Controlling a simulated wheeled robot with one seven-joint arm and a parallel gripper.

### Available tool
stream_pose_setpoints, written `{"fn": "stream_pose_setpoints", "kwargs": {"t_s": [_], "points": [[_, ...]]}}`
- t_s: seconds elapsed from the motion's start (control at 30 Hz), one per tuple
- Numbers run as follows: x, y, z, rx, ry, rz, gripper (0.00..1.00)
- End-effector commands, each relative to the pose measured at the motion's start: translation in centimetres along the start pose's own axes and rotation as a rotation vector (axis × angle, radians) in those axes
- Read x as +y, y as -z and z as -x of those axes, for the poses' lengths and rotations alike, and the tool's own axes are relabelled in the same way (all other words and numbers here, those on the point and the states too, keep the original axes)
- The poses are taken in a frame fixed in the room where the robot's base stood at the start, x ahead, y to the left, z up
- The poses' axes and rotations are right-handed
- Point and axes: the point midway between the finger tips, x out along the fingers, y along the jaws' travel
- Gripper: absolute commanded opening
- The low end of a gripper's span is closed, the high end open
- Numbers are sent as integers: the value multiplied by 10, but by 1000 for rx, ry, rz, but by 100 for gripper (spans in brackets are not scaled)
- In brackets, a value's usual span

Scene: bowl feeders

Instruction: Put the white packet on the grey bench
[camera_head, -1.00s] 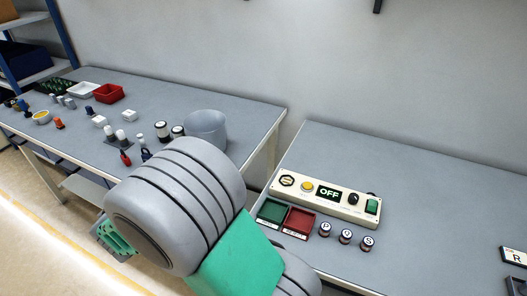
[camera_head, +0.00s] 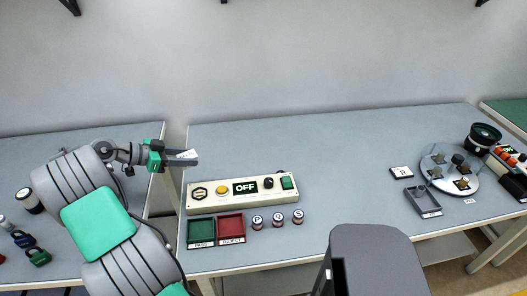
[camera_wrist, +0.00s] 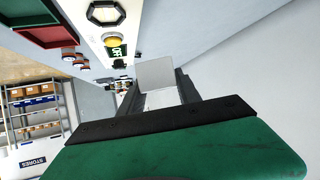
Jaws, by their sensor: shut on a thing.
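My gripper (camera_head: 184,159) is shut on a small white packet (camera_head: 188,153), seen small at the fingertips in the head view. In the wrist view the pale packet (camera_wrist: 157,73) stands out between the dark fingers. The gripper points right, held up near the gap between two grey-topped benches. The right grey bench (camera_head: 330,170) carries a control panel (camera_head: 242,193) just right of the gripper. The left grey bench (camera_head: 60,150) is partly hidden by my arm.
Green (camera_head: 201,232) and red (camera_head: 231,228) trays and several small labelled jars (camera_head: 278,220) stand before the panel. A round fixture (camera_head: 450,170) and an open grey tray (camera_head: 423,202) stand farther right.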

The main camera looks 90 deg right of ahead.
Motion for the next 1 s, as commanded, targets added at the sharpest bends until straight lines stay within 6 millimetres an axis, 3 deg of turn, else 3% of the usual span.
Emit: {"fn": "stream_pose_setpoints", "kwargs": {"t_s": [0.17,0.5,0.6,0.87,1.0], "points": [[-7,-13,-36,0,5,-4,0],[-22,-3,-111,1,2,6,0],[-25,-8,-130,2,3,4,0],[-29,-22,-162,1,2,4,0],[-30,-45,-177,1,5,6,0]]}}
